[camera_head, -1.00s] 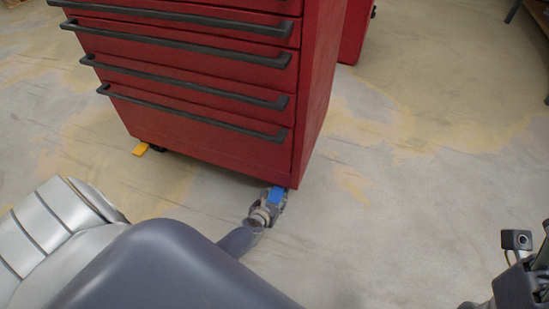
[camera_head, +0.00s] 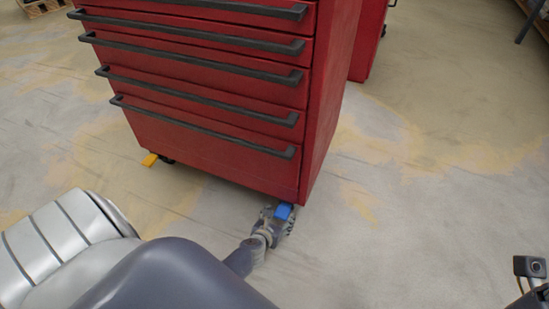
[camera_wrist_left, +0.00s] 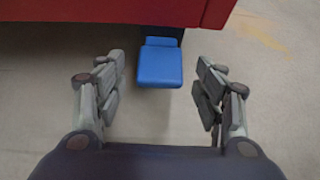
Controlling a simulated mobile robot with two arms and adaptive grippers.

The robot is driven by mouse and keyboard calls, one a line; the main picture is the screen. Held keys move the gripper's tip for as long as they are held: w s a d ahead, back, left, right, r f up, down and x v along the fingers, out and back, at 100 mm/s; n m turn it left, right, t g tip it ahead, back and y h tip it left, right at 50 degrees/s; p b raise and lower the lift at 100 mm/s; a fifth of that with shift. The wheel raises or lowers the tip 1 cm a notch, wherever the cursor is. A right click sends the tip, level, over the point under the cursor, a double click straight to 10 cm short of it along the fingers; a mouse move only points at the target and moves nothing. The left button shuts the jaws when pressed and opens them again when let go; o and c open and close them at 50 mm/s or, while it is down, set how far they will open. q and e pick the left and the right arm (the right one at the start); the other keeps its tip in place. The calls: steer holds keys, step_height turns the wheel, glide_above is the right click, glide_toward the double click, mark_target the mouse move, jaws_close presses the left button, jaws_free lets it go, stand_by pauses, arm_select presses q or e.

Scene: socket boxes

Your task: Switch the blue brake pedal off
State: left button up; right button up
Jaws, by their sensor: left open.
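The blue brake pedal (camera_head: 283,211) sticks out from under the front right corner of the red tool cabinet (camera_head: 215,150), close to the floor. In the left wrist view the blue pedal (camera_wrist_left: 160,66) shows whole, below the cabinet's bottom edge. My left gripper (camera_head: 277,222) is at the pedal in the head view. In the left wrist view my left gripper (camera_wrist_left: 160,90) is open, with one finger on each side of the pedal and a gap to it on both sides. Nothing is between the fingers near the palm. Only a small part of my right arm shows at the lower right corner.
A yellow pedal (camera_head: 150,160) sticks out under the cabinet's front left corner. Another red cabinet (camera_head: 368,45) stands behind. A wooden pallet (camera_head: 42,7) is at the far upper left. The floor (camera_head: 430,210) to the right is clear.

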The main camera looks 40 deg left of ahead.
arm_select(q)
steer(key=shift+v, duration=2.4)
